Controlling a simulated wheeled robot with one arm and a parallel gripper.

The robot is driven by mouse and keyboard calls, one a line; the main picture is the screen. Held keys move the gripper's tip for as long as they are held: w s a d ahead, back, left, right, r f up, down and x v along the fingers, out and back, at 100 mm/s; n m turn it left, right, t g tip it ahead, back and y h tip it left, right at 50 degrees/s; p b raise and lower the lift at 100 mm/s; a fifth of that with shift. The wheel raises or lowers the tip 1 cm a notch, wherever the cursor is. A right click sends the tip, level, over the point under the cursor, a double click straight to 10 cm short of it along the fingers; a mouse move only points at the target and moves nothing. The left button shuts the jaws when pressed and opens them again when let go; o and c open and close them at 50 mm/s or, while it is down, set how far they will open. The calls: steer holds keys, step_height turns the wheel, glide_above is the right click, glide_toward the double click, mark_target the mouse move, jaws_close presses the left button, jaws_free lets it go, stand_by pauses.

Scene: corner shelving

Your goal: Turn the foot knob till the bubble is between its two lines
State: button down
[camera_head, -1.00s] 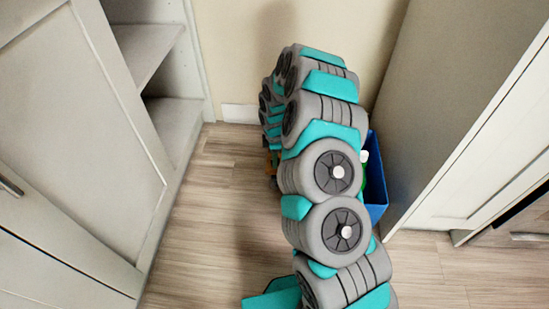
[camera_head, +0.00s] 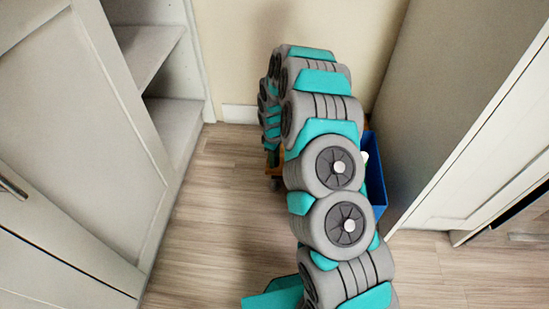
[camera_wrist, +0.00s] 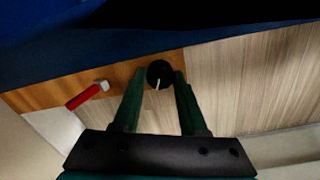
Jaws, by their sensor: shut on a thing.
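In the wrist view a round black knob (camera_wrist: 160,70) with a white pointer line sits at the edge of an orange-brown wooden board (camera_wrist: 52,94). The pointer line points down in the picture, tilted slightly left. My gripper (camera_wrist: 158,78) has its two dark green fingers on either side of the knob, closed on it.
A red handle (camera_wrist: 83,97) sticks out from the board, left of my fingers in the wrist view. A blue bin (camera_head: 377,190) stands right of my arm. Cabinets flank both sides, with open shelves (camera_head: 172,125) at left. The wood floor (camera_head: 205,225) at left is clear.

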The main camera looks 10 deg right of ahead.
steer(key=m, duration=1.2)
steer(key=shift+w, duration=0.1)
stand_by(0.4)
steer(key=shift+c, duration=2.2)
jaws_free()
steer(key=shift+r, duration=0.15)
step_height(320, 180, up, 7)
steer(key=shift+w+f+p, duration=0.1)
steer(key=shift+f+p, duration=0.1)
steer(key=shift+p, duration=0.15)
steer(key=shift+r, duration=0.5)
